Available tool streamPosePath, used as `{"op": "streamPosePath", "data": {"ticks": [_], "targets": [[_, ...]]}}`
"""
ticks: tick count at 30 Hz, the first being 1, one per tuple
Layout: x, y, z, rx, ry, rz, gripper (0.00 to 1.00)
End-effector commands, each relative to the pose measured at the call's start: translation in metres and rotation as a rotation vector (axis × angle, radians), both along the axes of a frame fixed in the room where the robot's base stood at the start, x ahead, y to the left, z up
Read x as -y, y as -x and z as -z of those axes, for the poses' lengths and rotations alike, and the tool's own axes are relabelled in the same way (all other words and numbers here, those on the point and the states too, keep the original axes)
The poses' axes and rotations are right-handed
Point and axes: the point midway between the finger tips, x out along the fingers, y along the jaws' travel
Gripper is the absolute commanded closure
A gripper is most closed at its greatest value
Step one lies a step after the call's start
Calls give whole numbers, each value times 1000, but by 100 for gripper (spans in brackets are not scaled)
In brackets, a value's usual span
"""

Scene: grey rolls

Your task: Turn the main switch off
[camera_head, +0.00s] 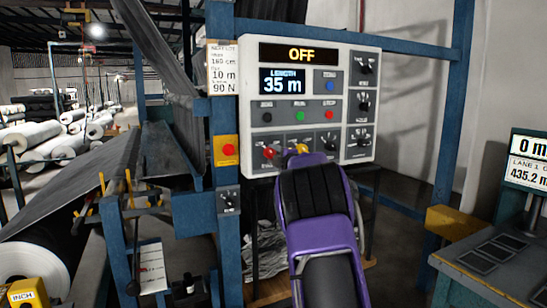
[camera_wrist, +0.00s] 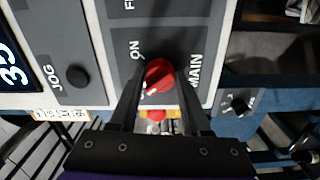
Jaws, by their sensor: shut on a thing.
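The main switch is a red rotary knob (camera_wrist: 158,72) on a grey plate, beside the words MAIN and ON in the wrist view. It also shows at the lower left of the control panel (camera_head: 250,88) in the head view. My gripper (camera_wrist: 157,88) is shut on the knob, with one black finger on each side of it. A pale mark shows low on the knob, but its exact direction is hard to read. The panel's top display (camera_head: 301,54) reads OFF in yellow. In the head view my purple arm hides the fingertips.
A red push button (camera_head: 228,150) on a yellow plate is left of the panel. A small black rotary switch (camera_head: 228,200) is below it. A black JOG button (camera_wrist: 78,77) is near the knob. Blue posts flank the panel; a desk (camera_head: 490,270) stands at right.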

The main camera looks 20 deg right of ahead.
Motion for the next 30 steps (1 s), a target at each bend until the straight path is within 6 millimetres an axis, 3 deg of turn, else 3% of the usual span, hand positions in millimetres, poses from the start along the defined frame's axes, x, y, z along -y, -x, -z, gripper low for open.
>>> {"op": "streamPosePath", "data": {"ticks": [9,25,26,30], "targets": [[0,0,0,3,109,1,100],[0,0,0,3,130,0,100],[0,0,0,3,130,0,47],[0,0,0,3,129,0,22]]}}
